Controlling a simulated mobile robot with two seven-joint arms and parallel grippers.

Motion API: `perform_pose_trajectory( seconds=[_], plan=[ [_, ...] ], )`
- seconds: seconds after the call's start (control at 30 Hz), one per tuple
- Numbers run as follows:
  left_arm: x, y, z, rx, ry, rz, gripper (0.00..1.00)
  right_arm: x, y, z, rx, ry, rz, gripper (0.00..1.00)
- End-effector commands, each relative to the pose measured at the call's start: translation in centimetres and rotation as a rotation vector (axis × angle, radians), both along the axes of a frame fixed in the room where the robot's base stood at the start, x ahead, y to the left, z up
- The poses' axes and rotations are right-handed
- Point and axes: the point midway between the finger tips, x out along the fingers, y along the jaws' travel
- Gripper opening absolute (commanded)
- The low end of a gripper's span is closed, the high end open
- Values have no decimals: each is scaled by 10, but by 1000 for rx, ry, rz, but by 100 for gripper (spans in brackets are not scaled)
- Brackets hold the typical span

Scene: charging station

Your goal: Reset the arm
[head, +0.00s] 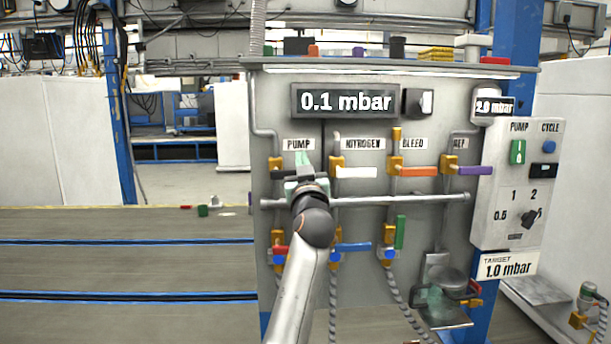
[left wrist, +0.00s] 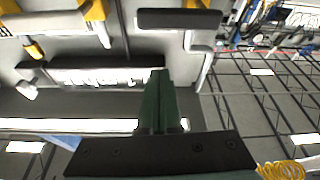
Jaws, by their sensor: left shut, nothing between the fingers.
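My left arm (head: 296,290) reaches up from the bottom in front of the grey charging panel (head: 360,285). My left gripper (head: 302,160) is just below the PUMP label (head: 298,145), shut and empty. It hides part of the valve there, and I cannot tell whether it touches the panel. In the left wrist view its dark green fingers (left wrist: 158,90) are together with nothing between them. My right gripper is not in view.
The display (head: 345,101) reads 0.1 mbar; the target sign (head: 509,268) reads 1.0 mbar. White (head: 356,172), orange (head: 419,171) and purple (head: 475,170) handles lie horizontal right of my gripper. A rail (head: 400,200) crosses below. Space left of the panel is open.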

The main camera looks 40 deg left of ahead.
Motion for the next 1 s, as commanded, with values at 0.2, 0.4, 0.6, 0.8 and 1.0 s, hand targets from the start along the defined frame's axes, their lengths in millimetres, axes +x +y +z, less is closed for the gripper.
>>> perform_pose_trajectory(
  seconds=[0.2, 0.4, 0.6, 0.8, 1.0],
  plan=[
    [-28, -24, -15, -2, -1, -2, 0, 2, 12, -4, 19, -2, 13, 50],
    [-43, -37, -21, -1, 0, -1, 0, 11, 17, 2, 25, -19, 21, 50],
    [-47, -40, -22, 0, 0, 0, 0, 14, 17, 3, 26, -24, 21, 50],
    [-42, -44, -36, 8, 33, -18, 0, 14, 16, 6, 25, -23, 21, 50],
    [-24, -76, -127, 57, 230, -149, 0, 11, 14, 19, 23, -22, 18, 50]
  ],
)
